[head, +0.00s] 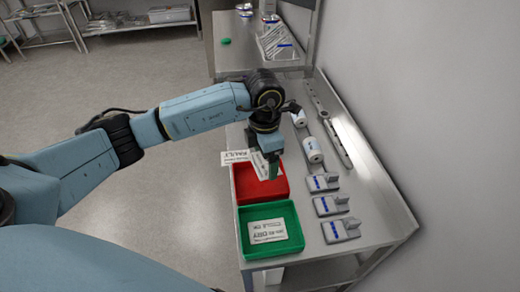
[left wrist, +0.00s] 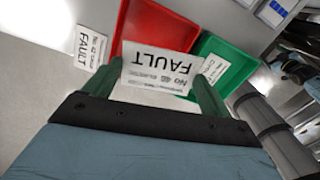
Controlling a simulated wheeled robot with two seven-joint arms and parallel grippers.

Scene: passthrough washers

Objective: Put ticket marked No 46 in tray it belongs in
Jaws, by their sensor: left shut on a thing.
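My left gripper (head: 268,172) is shut on a white ticket (left wrist: 160,72), held by its sides between the green fingers. In the left wrist view the ticket reads "No 46" and "FAULT". In the head view the gripper and ticket (head: 260,164) are over the far part of the red tray (head: 262,193); the tray's visible floor is bare. The red tray also shows in the left wrist view (left wrist: 165,22). The green tray (head: 246,248) stands nearer, with a "DRY" ticket (head: 268,231) inside. My right gripper is not in view.
Another FAULT ticket (head: 235,157) lies beyond the red tray at the table's left edge. Several grey blocks with blue marks (head: 329,205) line the right side, with white rolls (head: 312,149) farther back. A wall bounds the table on the right.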

